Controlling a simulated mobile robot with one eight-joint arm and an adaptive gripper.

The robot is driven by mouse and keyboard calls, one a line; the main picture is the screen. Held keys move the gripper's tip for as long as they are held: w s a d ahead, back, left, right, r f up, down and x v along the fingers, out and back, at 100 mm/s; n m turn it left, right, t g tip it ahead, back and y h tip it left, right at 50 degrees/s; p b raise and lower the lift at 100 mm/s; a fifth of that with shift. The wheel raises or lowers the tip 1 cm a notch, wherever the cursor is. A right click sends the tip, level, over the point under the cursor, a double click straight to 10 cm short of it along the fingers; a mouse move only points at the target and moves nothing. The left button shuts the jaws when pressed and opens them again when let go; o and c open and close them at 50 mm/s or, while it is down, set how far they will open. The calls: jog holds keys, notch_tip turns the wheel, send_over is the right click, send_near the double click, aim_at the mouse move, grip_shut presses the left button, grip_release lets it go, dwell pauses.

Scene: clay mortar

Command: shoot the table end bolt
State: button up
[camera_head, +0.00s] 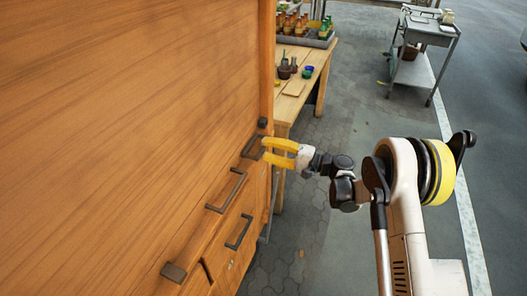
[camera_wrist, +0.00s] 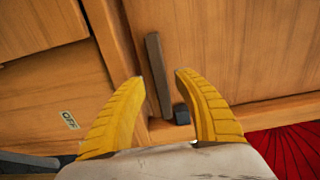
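My gripper (camera_head: 264,150) has two yellow fingers, spread apart, at the far right end of a wooden cabinet front. In the wrist view my gripper (camera_wrist: 159,77) is open with nothing clamped. A dark straight bar (camera_wrist: 157,75) on the wood shows between the fingertips; I cannot tell whether they touch it. A small dark block (camera_wrist: 181,114) sits just below the bar, close to the right finger. In the head view a dark bar (camera_head: 251,148) lies beside the fingertips, and a dark block (camera_head: 262,122) is just beyond. Neither is clearly identifiable as the bolt.
The large wooden panel (camera_head: 130,100) fills the left. Two dark handles (camera_head: 226,190) (camera_head: 239,232) are nearer me. A wooden table (camera_head: 318,62) with bottles and bowls stands beyond the cabinet. A grey cart (camera_head: 420,40) is at the back right. The paved floor between is clear.

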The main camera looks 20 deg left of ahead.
jog(key=shift+w+a, duration=0.1)
jog(key=shift+a, duration=0.65)
grip_shut()
